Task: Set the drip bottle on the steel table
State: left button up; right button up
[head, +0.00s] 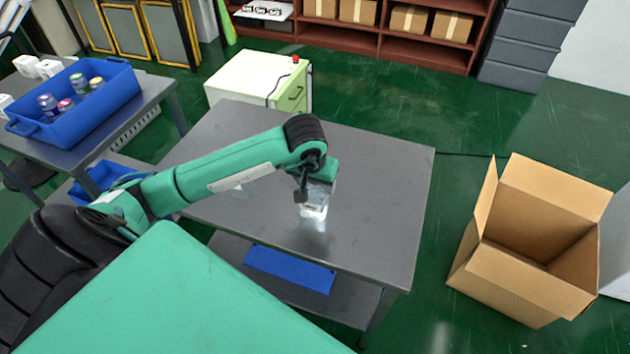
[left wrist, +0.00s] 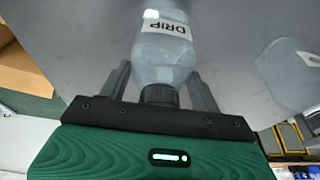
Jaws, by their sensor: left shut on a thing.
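The drip bottle (left wrist: 163,50) is clear, with a dark cap and a white label reading DRIP. My left gripper (left wrist: 160,88) is shut on it near the capped end, one finger on each side. In the head view the bottle (head: 314,212) hangs below my left gripper (head: 317,184), over the middle of the grey steel table (head: 385,190). A bright reflection shows under it; I cannot tell whether its base touches the top. My right gripper is not in view.
A second clear bottle (left wrist: 288,75) with a white label stands beside the held one in the left wrist view. A blue crate (head: 118,92) with several small bottles is at left. An open cardboard box (head: 510,285) stands right of the table. The table's right side is clear.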

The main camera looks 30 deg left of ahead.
pick_arm(q)
jog(key=o, duration=1.3)
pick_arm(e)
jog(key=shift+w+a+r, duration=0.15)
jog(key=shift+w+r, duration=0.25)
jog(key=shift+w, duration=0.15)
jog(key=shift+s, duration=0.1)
pick_arm(q)
jog(key=shift+r, duration=0.1)
